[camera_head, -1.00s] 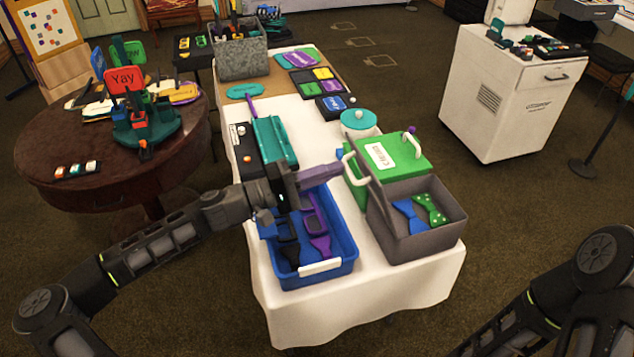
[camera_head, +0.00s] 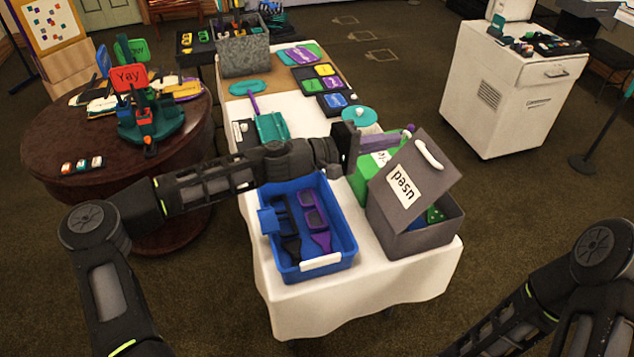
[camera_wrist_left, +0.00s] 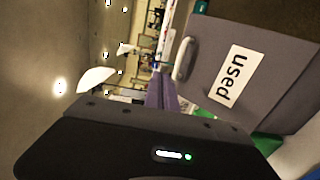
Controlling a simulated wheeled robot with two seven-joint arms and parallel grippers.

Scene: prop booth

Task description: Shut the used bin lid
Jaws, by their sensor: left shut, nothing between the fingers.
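The used bin (camera_head: 425,240) is a grey box at the front right of the white table. Its grey lid (camera_head: 410,165), with a white "used" label and a white handle, stands tilted over the bin, partly shut. A gap remains at the front, where a bit of a green item (camera_head: 435,214) shows inside. In the left wrist view the lid (camera_wrist_left: 255,45) fills the right side. My left gripper (camera_head: 398,138) is shut and empty, behind the lid near its raised edge; I cannot tell whether it touches. My right gripper is out of view.
A green box (camera_head: 362,185) is behind the bin, partly hidden. A teal round lid (camera_head: 358,117) lies farther back. A white cabinet (camera_head: 500,100) stands right, across open floor.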

